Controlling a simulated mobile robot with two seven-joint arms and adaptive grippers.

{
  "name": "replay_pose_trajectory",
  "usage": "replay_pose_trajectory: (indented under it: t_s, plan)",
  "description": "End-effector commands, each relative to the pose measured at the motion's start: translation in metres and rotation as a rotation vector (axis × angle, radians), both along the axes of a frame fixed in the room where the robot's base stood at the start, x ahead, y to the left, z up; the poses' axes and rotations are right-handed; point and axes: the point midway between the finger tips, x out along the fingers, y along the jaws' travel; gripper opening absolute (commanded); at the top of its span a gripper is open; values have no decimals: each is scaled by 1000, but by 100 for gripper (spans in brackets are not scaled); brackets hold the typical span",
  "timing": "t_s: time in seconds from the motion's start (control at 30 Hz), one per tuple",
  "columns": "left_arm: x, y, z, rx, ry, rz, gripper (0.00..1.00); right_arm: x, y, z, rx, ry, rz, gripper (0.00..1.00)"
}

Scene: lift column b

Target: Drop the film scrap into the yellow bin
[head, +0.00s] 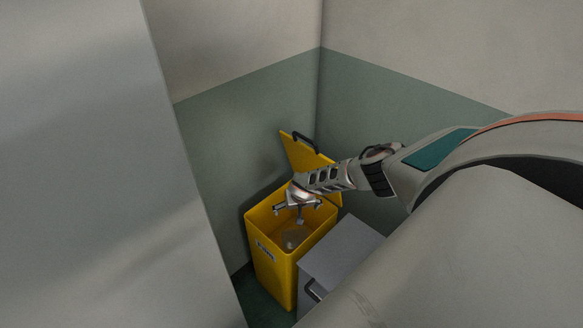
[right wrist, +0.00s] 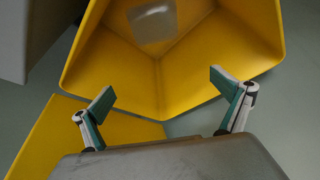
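The yellow bin (head: 270,262) stands in the corner with its lid (head: 300,153) swung up and open. Its inner wall (right wrist: 115,75) fills much of the right wrist view. The film scrap, a pale translucent piece (head: 294,237), shows inside the bin, below my right gripper. It also shows in the right wrist view (right wrist: 153,22), apart from the fingers. My right gripper (head: 299,214) is over the bin's opening. In the right wrist view its fingers (right wrist: 160,95) are spread wide with nothing between them. My left gripper is in neither view.
A grey cabinet (head: 342,250) with a dark handle stands right beside the bin. Green and cream walls meet in the corner behind it. A large pale grey panel (head: 90,180) fills the left side of the head view. Little floor shows.

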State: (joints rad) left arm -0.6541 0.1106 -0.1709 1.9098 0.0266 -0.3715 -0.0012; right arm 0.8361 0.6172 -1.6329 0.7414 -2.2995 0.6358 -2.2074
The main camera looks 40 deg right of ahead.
Motion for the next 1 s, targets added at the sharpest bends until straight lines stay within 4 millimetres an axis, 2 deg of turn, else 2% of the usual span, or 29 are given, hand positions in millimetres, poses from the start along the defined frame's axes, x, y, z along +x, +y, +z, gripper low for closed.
replay_pose_trajectory:
  t_s: [0.27,0.47,1.0]
  plan:
    - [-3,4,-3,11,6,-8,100,0,0,3,0,0,-1,100]
    - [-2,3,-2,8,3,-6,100,-4,2,16,0,0,3,100]
    - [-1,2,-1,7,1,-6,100,-28,16,80,1,0,0,100]
